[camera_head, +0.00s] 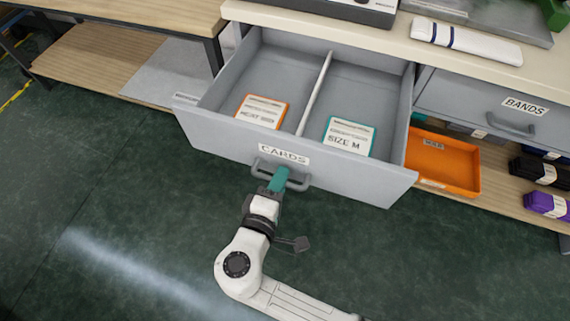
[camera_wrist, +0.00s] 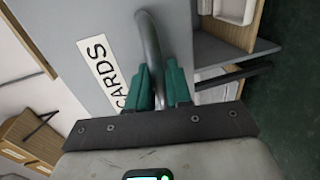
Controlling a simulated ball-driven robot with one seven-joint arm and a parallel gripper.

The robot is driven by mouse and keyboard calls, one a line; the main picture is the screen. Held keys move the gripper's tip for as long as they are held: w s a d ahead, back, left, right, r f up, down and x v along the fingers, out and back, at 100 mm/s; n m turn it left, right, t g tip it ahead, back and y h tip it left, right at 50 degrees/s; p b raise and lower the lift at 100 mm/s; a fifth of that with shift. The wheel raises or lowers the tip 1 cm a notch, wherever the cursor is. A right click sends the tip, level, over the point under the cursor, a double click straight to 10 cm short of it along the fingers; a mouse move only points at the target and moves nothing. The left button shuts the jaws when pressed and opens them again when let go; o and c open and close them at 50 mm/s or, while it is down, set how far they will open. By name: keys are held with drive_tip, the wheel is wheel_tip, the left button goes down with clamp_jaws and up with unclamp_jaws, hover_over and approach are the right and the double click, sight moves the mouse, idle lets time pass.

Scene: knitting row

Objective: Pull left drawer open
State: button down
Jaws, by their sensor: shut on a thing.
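The left drawer (camera_head: 230,145) is grey, labelled CARDS, and stands pulled well out of the bench in the head view. A divider splits it. An orange-edged card (camera_head: 262,111) lies in the left compartment and a green-edged SIZE M card (camera_head: 349,136) in the right one. My gripper (camera_head: 280,179) is at the grey bar handle (camera_head: 299,184) on the drawer front. In the wrist view my green fingers (camera_wrist: 160,84) are shut on the handle (camera_wrist: 149,42), beside the CARDS label (camera_wrist: 102,68).
The right drawer (camera_head: 480,117), labelled BANDS, is shut. Below it an orange tray (camera_head: 455,165) and dark and purple bundles sit on a low shelf. A white folded band (camera_head: 466,41) lies on the bench top. The green floor in front is clear.

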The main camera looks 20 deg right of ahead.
drive_tip(key=shift+s+a, duration=0.25)
drive_tip(key=shift+s, duration=0.05)
drive_tip(key=c, duration=1.2)
unclamp_jaws()
drive_tip(key=v, duration=1)
drive_tip(key=shift+s+a+p, duration=0.2)
drive_tip(key=shift+a+p, duration=0.1)
drive_tip(key=shift+p, duration=0.1)
